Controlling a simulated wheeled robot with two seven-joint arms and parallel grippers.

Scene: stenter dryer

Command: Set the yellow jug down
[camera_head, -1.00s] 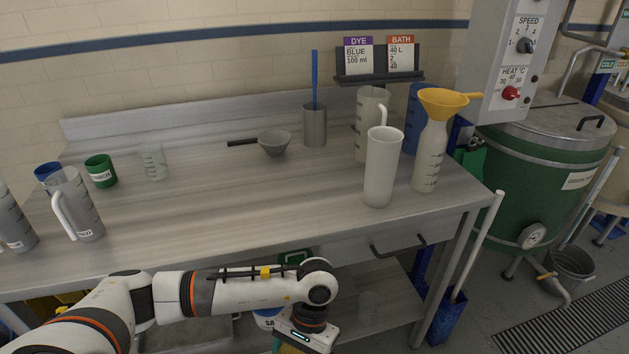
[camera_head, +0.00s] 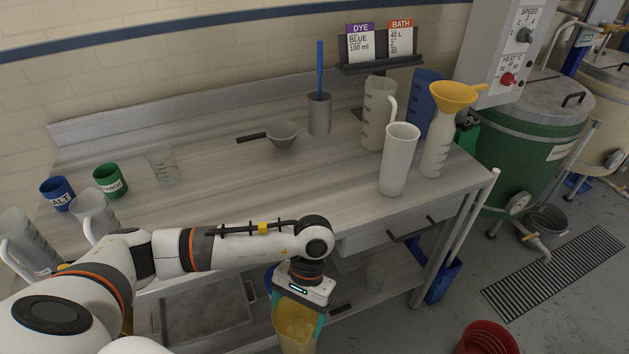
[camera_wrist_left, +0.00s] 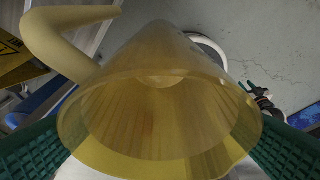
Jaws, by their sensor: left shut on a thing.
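The yellow jug (camera_head: 295,332) is translucent and hangs in my left gripper (camera_head: 298,304), in front of the steel table's front edge and below its top. In the left wrist view the jug (camera_wrist_left: 160,95) fills the middle, between two green ribbed fingers, with its handle at the upper left. The gripper is shut on it. The jug's lower end is cut off in the head view. My right gripper is not in view.
The steel table (camera_head: 235,190) has clear room at its middle. A white jug (camera_head: 398,165) and a bottle with a yellow funnel (camera_head: 453,95) stand at its right. Grey jugs (camera_head: 30,245) stand at the front left. A red bucket (camera_head: 485,338) is on the floor.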

